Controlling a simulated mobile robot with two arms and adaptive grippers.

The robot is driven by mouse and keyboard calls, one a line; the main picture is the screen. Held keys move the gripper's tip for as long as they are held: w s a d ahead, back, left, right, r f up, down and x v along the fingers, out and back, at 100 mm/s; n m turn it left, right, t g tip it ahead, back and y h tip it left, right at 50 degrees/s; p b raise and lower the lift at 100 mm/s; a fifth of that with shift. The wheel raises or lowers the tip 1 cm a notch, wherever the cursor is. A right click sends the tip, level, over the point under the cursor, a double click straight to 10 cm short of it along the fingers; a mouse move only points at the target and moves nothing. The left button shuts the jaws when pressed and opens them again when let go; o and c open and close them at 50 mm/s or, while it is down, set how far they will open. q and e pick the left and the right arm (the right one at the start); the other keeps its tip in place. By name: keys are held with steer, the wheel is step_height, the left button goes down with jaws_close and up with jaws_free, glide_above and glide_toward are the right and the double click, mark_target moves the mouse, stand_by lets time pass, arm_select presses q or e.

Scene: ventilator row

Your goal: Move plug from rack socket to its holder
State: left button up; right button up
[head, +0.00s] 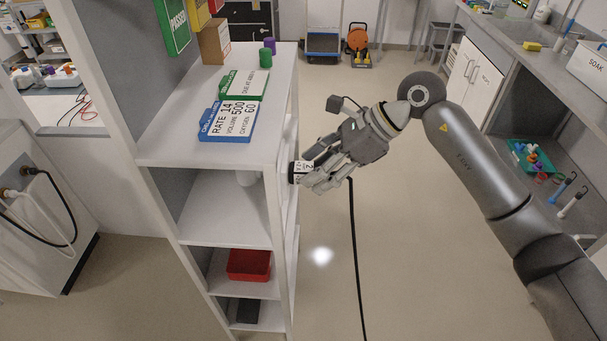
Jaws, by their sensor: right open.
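A dark plug (292,173) with a white label (302,167) is at the right side of the white rack (290,205), against its side panel. My right gripper (312,175) is open, with its fingers pointing left at the plug and very close around it. I cannot tell whether the fingers touch it. A black cable (354,255) hangs down from behind the gripper to the floor; its upper end is hidden. The socket is hidden by the plug and fingers. I cannot pick out the holder. My left gripper is not in view.
On the rack top are a blue-edged card (230,121), a green-edged card (245,84), a brown box (214,42) and small cylinders. A red bin (249,265) is on a lower shelf.

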steer(key=shift+a+f, duration=0.25)
steer(key=shift+b, duration=0.35)
stand_by(0.4)
jaws_close()
